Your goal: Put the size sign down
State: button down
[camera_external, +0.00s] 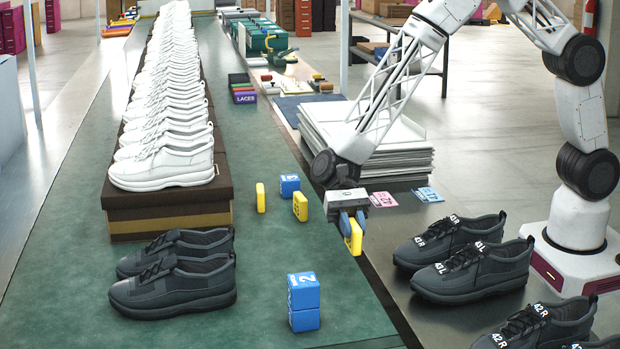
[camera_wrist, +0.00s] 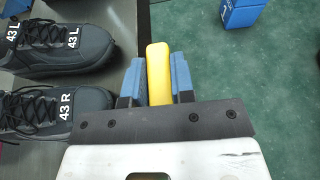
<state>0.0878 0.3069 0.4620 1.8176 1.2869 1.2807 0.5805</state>
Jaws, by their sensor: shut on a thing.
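My gripper (camera_external: 348,222) is shut on a yellow size sign (camera_external: 355,240), its blue fingers on either side of it. In the wrist view the sign (camera_wrist: 158,72) stands between the two fingers (camera_wrist: 158,82), its narrow rounded edge toward the camera. The sign is near the right edge of the green mat (camera_external: 255,265); I cannot tell whether it touches the surface. Two similar yellow pieces (camera_external: 261,197) (camera_external: 300,207) stand upright on the mat to the left.
Blue number cubes stand on the mat: one behind (camera_external: 290,185), two stacked in front (camera_external: 303,300). Dark shoes labelled 43 (camera_external: 470,268) stand right of my gripper. Unlabelled dark shoes (camera_external: 175,285) and white shoes (camera_external: 165,160) are left. Pink (camera_external: 383,199) and blue (camera_external: 427,194) cards lie behind.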

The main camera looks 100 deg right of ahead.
aim_at(354, 248)
jog(key=a+r, duration=0.1)
jog(key=a, duration=0.1)
jog(key=w+a+r, duration=0.1)
jog(key=a+r, duration=0.1)
jog(key=shift+a, duration=0.1)
jog(key=shift+f, duration=0.1)
jog(key=shift+f, duration=3)
jog(key=shift+f, duration=0.15)
jog(key=shift+f, duration=1.75)
jog(key=shift+f, duration=0.1)
jog(key=c, duration=1)
grip_release()
jog(key=shift+o, duration=0.2)
